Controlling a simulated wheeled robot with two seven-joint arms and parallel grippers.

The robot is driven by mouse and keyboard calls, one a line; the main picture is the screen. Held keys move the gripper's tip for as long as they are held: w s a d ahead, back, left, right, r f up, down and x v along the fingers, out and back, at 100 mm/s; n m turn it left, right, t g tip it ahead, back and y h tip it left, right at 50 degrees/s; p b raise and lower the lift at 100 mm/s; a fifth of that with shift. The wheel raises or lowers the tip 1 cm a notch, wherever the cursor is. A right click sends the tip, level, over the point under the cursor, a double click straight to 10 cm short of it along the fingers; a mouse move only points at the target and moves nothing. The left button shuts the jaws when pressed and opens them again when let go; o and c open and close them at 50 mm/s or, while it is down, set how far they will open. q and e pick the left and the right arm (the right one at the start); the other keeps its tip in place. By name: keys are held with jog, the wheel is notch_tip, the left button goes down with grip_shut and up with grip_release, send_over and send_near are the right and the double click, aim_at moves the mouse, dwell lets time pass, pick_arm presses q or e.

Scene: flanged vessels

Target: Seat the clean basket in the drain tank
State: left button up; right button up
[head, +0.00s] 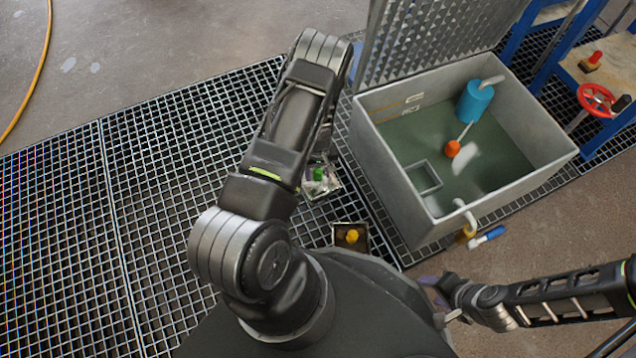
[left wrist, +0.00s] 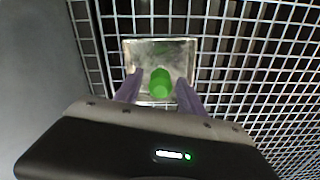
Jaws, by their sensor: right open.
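The grey drain tank (head: 395,195) stands open at right, with a square frame (head: 422,178) inside it near its left wall. A pale metal basket with a green knob (head: 319,174) sits on the grating left of the tank. It also shows in the left wrist view (left wrist: 160,50). My left gripper (left wrist: 158,84) is open, its fingers on either side of the green knob with gaps visible. A second basket, darker inside with a yellow knob (head: 351,237), sits nearer my base. My right gripper (head: 438,298) is open and empty at the lower right, partly hidden by my body.
The tank's raised lid (head: 430,40) stands at the back. Inside are a blue cylinder (head: 474,102) and an orange float (head: 452,149). A blue-handled valve (head: 488,236) projects from the front. A red handwheel (head: 596,98) is at right. The grating (head: 60,230) at left is clear.

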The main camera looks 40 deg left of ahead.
pick_arm(q)
grip_shut()
dwell(1.1)
